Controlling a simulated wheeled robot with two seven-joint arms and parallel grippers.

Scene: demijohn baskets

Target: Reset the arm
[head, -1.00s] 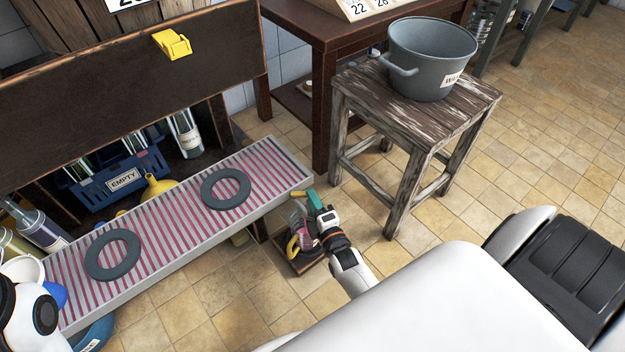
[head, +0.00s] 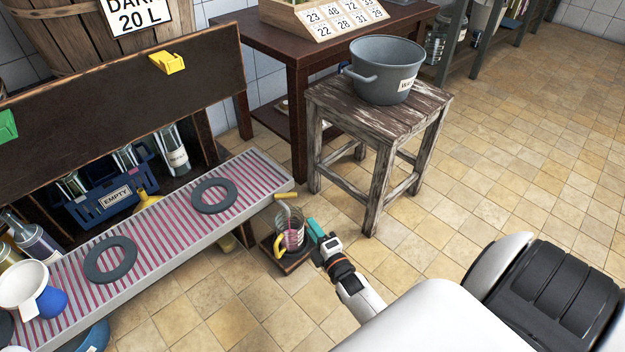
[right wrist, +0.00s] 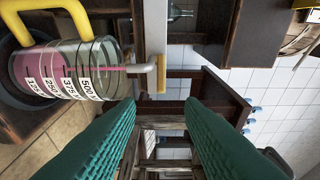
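My right gripper (head: 315,232) hangs low beside the end of the slatted shelf. Its two teal fingers are spread with an empty gap in the right wrist view (right wrist: 162,125). A clear measuring jug (head: 294,236) with a yellow handle and pink liquid stands upright just left of the gripper in the head view. The jug (right wrist: 75,68) also shows at the left of the right wrist view, outside the fingers, with volume labels. My left gripper is not in view.
The jug's dark wooden stand (head: 287,262) is on the tiled floor. The slatted shelf (head: 165,222) holds two dark rings and a white funnel (head: 22,284). A worn stool (head: 375,122) bears a grey pot (head: 388,78). Open floor lies right of the stool.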

